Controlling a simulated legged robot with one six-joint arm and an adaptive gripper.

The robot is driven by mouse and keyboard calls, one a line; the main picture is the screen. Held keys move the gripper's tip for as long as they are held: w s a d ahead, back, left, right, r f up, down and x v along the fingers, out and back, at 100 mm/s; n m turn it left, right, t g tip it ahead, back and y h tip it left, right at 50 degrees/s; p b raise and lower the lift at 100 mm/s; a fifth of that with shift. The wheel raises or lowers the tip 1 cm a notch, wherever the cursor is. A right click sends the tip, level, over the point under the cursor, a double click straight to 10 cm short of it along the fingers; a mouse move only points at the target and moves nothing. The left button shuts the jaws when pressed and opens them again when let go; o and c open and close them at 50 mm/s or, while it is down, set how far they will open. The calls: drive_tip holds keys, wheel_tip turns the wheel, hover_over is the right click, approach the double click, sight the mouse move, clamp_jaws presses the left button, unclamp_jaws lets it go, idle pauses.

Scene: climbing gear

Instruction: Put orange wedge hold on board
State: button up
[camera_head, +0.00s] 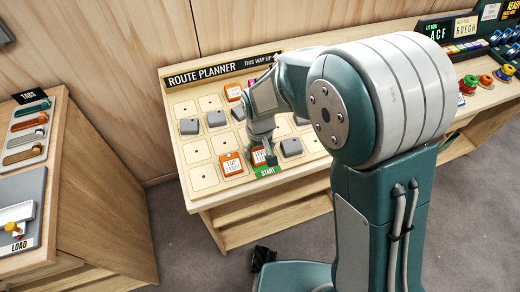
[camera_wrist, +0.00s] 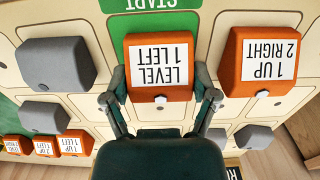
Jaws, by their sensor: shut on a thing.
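My gripper (camera_head: 262,150) is shut on an orange wedge hold (camera_wrist: 160,68) with a white label reading "LEVEL 1 LEFT", one finger on each side. In the wrist view the label is upside down and the hold overlaps the green START panel. I cannot tell whether the hold touches the board. The board (camera_head: 207,183), headed "ROUTE PLANNER", slopes below my gripper. In the head view my gripper partly hides the held hold, near the board's front edge. Another orange hold (camera_head: 232,166), labelled "1 UP 2 RIGHT", sits on the board just left of my gripper.
Several grey wedge holds (camera_head: 189,126) sit on the board among bare cells. A short row of small orange holds (camera_wrist: 76,144) shows in the wrist view's lower left. A wooden cabinet with a tabs rack (camera_head: 30,130) stands at left. A shelf with colored gear (camera_head: 468,84) is at right.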

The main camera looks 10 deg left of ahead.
sight(261, 150)
drive_tip(key=o, duration=1)
drive_tip(key=shift+d, duration=0.35)
drive_tip(key=shift+a+r, duration=0.2)
wheel_tip(261, 150, up, 12)
drive_tip(key=s+d+r+m+t, duration=0.1)
drive_tip(key=s+d+r, duration=0.1)
drive_tip(key=d+r, duration=0.35)
drive_tip(key=s+d+r+m+t, duration=0.1)
drive_tip(key=s+d+r+m, duration=0.1)
drive_tip(key=d, duration=0.6)
drive_tip(key=s+d+r+m+t, duration=0.2)
drive_tip(key=s+d+m+t, duration=0.1)
drive_tip(key=s+d, duration=0.7)
drive_tip(key=shift+s+d+r+t, duration=0.3)
drive_tip(key=shift+d+r, duration=0.05)
drive_tip(key=shift+d, duration=0.1)
